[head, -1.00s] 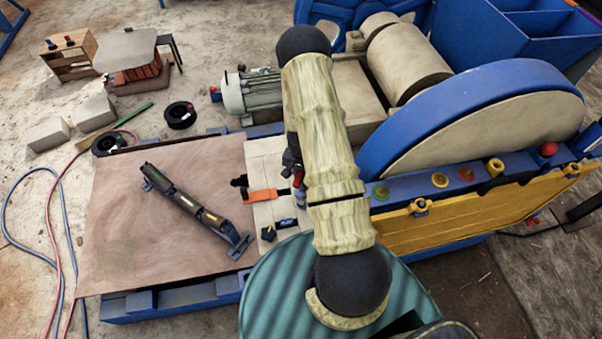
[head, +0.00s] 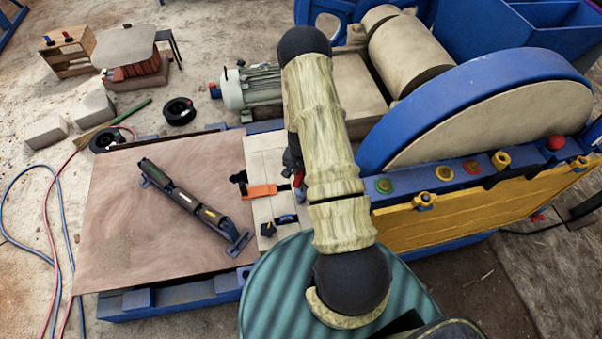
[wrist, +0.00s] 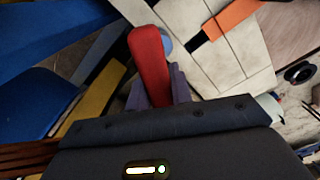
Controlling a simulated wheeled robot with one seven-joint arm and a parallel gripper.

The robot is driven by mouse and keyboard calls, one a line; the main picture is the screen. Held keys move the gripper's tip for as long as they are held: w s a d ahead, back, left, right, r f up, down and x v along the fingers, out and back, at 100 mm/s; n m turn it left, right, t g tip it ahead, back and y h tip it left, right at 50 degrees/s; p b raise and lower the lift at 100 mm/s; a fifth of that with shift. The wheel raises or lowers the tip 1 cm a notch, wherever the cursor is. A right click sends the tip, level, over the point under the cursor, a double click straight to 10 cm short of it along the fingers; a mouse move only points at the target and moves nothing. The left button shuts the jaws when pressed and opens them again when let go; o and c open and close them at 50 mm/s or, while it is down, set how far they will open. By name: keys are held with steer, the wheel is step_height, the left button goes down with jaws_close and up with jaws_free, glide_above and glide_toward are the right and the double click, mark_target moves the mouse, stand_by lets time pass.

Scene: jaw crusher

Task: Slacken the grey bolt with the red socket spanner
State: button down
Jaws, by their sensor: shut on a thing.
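The red socket spanner (wrist: 148,62) is held in my gripper (wrist: 158,88), which is shut on it. Its red body points away from the wrist, up the wrist view. A round blue piece shows just behind its upper end; I cannot tell what it is. In the head view, my arm mostly hides the gripper, and a small red part of the spanner (head: 299,180) shows at the arm's left edge, above the pale board. I cannot make out the grey bolt in either view, nor whether the spanner touches anything.
The pale board (head: 262,160) carries an orange-and-black clamp (head: 262,191). A dark tool (head: 195,208) lies on the brown sheet (head: 120,230). The blue crusher rail at right has several coloured fittings, including a green one (head: 384,186). The large flywheel (head: 490,120) stands behind.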

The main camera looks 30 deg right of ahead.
steer(key=shift+f, duration=0.25)
steer(key=shift+f+b, duration=0.35)
steer(key=shift+b, duration=0.15)
steer(key=shift+f+b, duration=1.45)
steer(key=shift+f, duration=0.15)
stand_by(0.3)
steer(key=n+b, duration=0.1)
steer(key=n, duration=0.3)
steer(key=shift+n, duration=1.5)
steer(key=shift+w+b, duration=0.1)
steer(key=shift+b, duration=0.2)
